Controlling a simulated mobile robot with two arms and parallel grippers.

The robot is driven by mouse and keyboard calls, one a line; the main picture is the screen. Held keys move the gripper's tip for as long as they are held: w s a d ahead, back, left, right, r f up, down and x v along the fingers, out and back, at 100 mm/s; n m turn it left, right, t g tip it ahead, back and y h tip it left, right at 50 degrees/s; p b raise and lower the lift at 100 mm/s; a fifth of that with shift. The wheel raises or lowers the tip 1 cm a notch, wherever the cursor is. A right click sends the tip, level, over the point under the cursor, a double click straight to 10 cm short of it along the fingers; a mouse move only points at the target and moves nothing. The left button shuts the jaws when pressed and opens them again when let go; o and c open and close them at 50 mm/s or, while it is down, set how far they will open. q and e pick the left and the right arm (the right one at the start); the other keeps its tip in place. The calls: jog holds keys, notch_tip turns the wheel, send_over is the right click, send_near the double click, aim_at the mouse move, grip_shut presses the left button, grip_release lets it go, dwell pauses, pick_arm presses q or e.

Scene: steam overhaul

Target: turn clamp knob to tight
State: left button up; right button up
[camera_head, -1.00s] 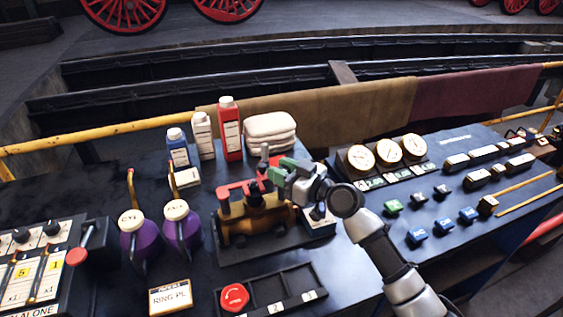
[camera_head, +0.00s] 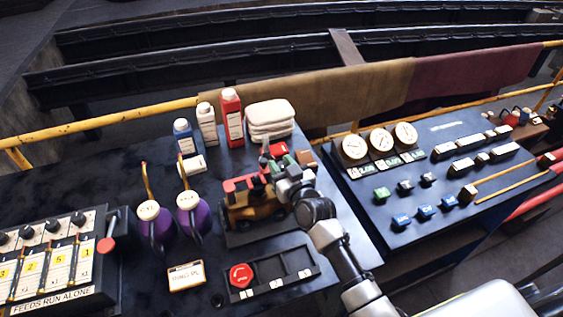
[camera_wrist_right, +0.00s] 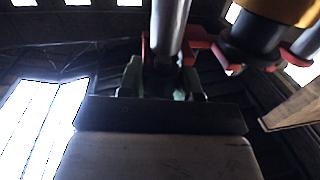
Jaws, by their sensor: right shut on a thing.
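The clamp fixture (camera_head: 240,210) is a brass-coloured body with red arms on a dark base, on the dark bench at the middle of the head view. My right gripper (camera_head: 277,160), with green fingers, reaches over the fixture's right side from the lower right. It is shut at the clamp, and the knob is mostly hidden behind the fingers. In the right wrist view, the green fingers (camera_wrist_right: 160,80) close around the foot of a grey metal post (camera_wrist_right: 168,30), with red parts beside it. The knob's marking cannot be read. My left gripper is not in view.
Red, white and blue bottles (camera_head: 231,115) and folded white cloths (camera_head: 269,118) stand behind the fixture. Purple oil cans (camera_head: 152,228) stand to its left. A tray (camera_head: 285,268) with a red disc lies in front. A gauge panel (camera_head: 440,175) stands to the right.

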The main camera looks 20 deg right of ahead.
jog(key=o, duration=0.9)
jog(key=shift+s+d+f, duration=0.1)
jog(key=shift+s, duration=0.4)
jog(key=s, duration=0.3)
jog(key=s+d+b, duration=0.1)
jog(key=s, duration=0.2)
jog(key=s+b, duration=0.1)
jog(key=s, duration=0.2)
jog(key=shift+s+d, duration=0.35)
